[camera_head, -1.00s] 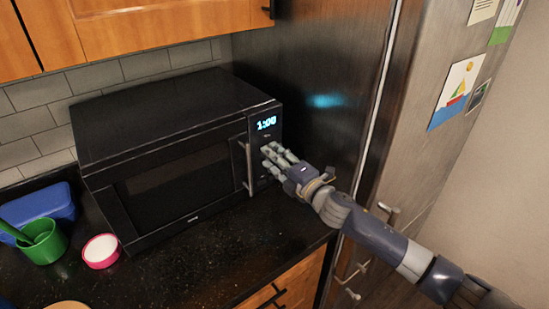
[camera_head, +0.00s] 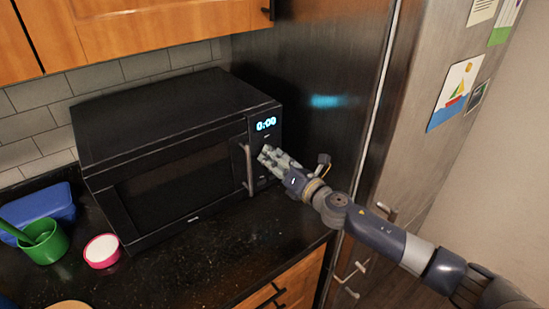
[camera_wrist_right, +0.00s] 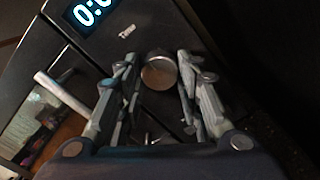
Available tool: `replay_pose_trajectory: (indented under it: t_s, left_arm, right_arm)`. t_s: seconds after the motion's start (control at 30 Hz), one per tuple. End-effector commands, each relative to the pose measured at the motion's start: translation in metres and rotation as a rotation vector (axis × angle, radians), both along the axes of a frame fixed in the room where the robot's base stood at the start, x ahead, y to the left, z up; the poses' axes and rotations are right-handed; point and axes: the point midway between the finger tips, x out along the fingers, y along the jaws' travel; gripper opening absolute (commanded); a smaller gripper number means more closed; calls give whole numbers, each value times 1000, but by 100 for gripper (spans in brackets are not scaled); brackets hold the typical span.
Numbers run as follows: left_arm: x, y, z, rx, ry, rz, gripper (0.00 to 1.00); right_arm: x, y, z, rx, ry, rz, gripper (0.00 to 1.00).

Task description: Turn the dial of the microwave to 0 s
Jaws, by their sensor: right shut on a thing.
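The black microwave (camera_head: 160,112) stands on the counter with its door closed. Its lit display (camera_head: 266,124) reads 0:00. The round silver dial (camera_wrist_right: 160,72) shows in the wrist view on the control panel, below the display (camera_wrist_right: 88,12). My right gripper (camera_head: 267,155) is at the panel, just right of the door handle (camera_head: 248,168). In the wrist view its two fingers (camera_wrist_right: 157,66) stand on either side of the dial, shut on it. In the head view the gripper hides the dial. My left gripper is not in view.
The refrigerator side (camera_head: 315,130) stands close to the right of the microwave. A green cup (camera_head: 45,246), a pink-rimmed white bowl (camera_head: 102,250) and a blue container (camera_head: 50,205) are at the counter's left. The counter front is clear.

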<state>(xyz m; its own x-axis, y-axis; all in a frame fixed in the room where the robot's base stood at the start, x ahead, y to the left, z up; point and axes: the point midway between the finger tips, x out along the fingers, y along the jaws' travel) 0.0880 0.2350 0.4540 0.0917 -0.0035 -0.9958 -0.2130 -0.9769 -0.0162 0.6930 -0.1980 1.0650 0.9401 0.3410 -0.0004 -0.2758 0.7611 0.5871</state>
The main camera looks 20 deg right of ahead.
Motion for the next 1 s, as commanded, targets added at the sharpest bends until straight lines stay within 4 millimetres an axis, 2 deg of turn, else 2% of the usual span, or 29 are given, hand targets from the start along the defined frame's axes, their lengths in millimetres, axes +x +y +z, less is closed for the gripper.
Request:
replay_pose_trajectory:
  t_s: [0.3, 0.8, 0.83, 0.9, 1.0]
  left_arm:
    - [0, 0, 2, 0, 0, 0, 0]
    - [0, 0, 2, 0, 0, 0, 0]
    - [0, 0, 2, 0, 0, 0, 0]
    - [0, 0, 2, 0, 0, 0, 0]
    - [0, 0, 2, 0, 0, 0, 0]
  right_arm:
    - [0, 0, 1, -98, -37, 0, 9]
    - [0, 0, 1, -114, -43, 0, 9]
    - [0, 0, 1, -114, -43, 0, 37]
    - [0, 0, 1, -114, -43, 0, 53]
    - [0, 0, 1, -113, -43, 0, 54]
